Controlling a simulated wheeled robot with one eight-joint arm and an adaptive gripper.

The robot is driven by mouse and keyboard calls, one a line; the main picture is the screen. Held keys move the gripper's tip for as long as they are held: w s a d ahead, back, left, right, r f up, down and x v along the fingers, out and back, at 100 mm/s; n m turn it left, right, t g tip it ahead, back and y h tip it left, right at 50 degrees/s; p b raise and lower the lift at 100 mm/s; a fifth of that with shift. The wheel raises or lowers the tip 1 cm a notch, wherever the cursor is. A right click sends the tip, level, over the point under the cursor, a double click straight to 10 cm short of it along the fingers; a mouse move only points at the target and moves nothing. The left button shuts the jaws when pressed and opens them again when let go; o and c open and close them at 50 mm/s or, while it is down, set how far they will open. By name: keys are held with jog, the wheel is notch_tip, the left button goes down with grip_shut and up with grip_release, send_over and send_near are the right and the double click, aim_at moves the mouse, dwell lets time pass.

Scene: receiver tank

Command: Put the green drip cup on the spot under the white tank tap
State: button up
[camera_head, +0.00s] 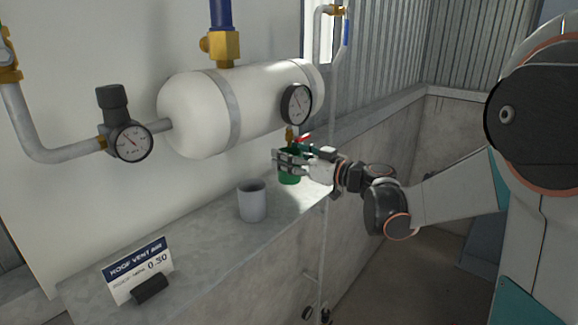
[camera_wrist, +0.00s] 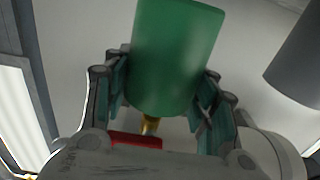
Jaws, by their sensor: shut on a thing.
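The green drip cup (camera_head: 289,176) is between the fingers of my gripper (camera_head: 291,162), below the right part of the white tank (camera_head: 240,105). In the wrist view the green cup (camera_wrist: 172,58) fills the upper middle, with my gripper's fingers (camera_wrist: 163,95) shut on it from both sides. A brass tap (camera_head: 291,135) with a red handle (camera_head: 304,138) shows just above the cup. The red handle (camera_wrist: 136,140) and brass spout (camera_wrist: 150,124) also show in the wrist view. The spot under the tap is hidden, and I cannot tell whether the cup touches the ledge.
A grey cup (camera_head: 252,202) stands on the concrete ledge (camera_head: 205,245) to the left of my gripper. A roof vent sign (camera_head: 140,270) stands at the ledge's near left. Gauges (camera_head: 131,141) and pipes surround the tank. A thin vertical pipe (camera_head: 325,230) runs beside the ledge.

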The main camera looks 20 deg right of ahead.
aim_at(283, 177)
jog(key=shift+w+f, duration=0.1)
jog(key=shift+f, duration=1.7)
jog(key=shift+f, duration=0.2)
jog(key=o, duration=1)
jog(key=shift+r, duration=0.1)
jog(key=shift+r, duration=0.1)
